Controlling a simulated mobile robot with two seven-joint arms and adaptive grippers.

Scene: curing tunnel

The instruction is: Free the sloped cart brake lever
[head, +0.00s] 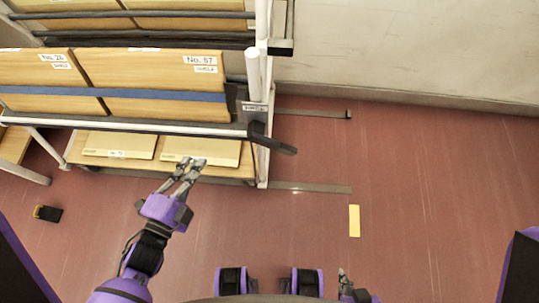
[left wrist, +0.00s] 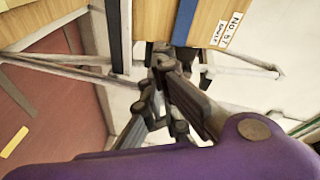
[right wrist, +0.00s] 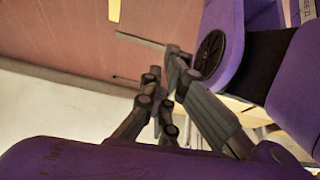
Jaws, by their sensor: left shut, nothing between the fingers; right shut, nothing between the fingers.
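The black brake lever (head: 272,140) juts from the front right corner of the white-framed cart (head: 262,75) and slopes down to the right. A small label plate sits just above its pivot. My left gripper (head: 190,167) is shut and empty, left of and below the lever, in front of the lower shelf, and apart from the lever. It also shows in the left wrist view (left wrist: 160,60), near the cart frame. My right gripper (head: 343,274) is shut and empty at the bottom of the head view, far from the lever. I cannot make out the lever clearly in either wrist view.
Wooden boxes (head: 150,72) fill the cart behind a blue strap. Flat cartons (head: 118,145) lie on the lower shelf. Metal floor strips (head: 312,188) run right from the cart. A yellow floor mark (head: 354,220) and a black-yellow object (head: 48,213) lie on the red floor. Floor at right is clear.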

